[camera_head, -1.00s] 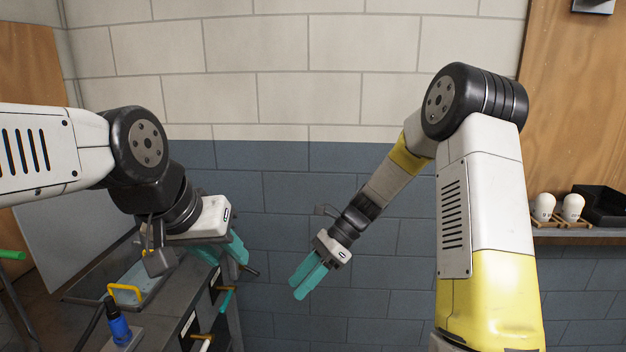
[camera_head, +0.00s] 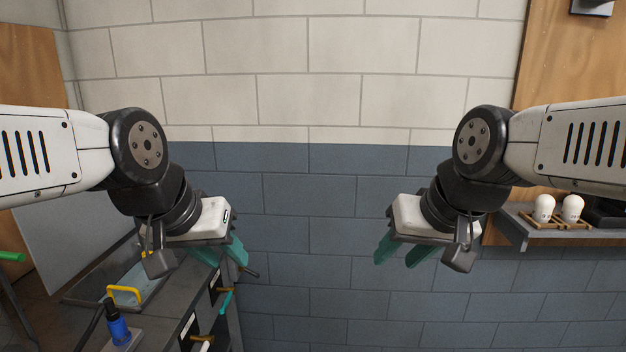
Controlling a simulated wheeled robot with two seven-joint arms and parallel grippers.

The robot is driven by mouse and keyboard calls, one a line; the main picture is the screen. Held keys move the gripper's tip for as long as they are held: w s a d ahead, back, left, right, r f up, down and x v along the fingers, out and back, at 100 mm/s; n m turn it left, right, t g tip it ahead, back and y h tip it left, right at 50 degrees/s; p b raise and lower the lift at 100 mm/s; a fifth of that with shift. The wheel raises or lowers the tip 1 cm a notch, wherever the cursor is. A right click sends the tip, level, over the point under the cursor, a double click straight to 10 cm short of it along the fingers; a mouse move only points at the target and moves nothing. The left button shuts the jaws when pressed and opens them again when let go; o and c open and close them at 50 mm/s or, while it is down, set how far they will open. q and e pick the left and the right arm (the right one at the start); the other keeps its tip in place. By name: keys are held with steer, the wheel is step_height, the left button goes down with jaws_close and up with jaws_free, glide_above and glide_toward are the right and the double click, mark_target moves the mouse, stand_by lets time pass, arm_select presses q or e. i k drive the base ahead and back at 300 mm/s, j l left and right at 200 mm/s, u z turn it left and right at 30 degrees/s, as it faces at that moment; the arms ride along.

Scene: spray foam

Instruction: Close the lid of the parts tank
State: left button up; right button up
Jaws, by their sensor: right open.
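The parts tank (camera_head: 190,290) appears to be the dark grey bench-like unit at the lower left, with a pale blue recess in its top. A large flat grey panel (camera_head: 70,225) stands raised behind it and looks like its open lid. My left arm hides part of the panel and tank. A yellow handle (camera_head: 124,289) shows at the recess. My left gripper (camera_head: 222,256) points down, open, in front of the tank's right end in the picture; nothing shows between its teal fingers. My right gripper (camera_head: 402,256) is open and empty, in front of the blue-grey wall.
A blue bottle (camera_head: 117,325) with a dark top stands at the tank's near edge. Coloured handles stick out from the tank's side. A shelf (camera_head: 540,233) on the right carries two white bulb-shaped items (camera_head: 571,208) and a black tray. The space between my grippers is clear.

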mark_target(63, 236)
steer(key=u, duration=1.3)
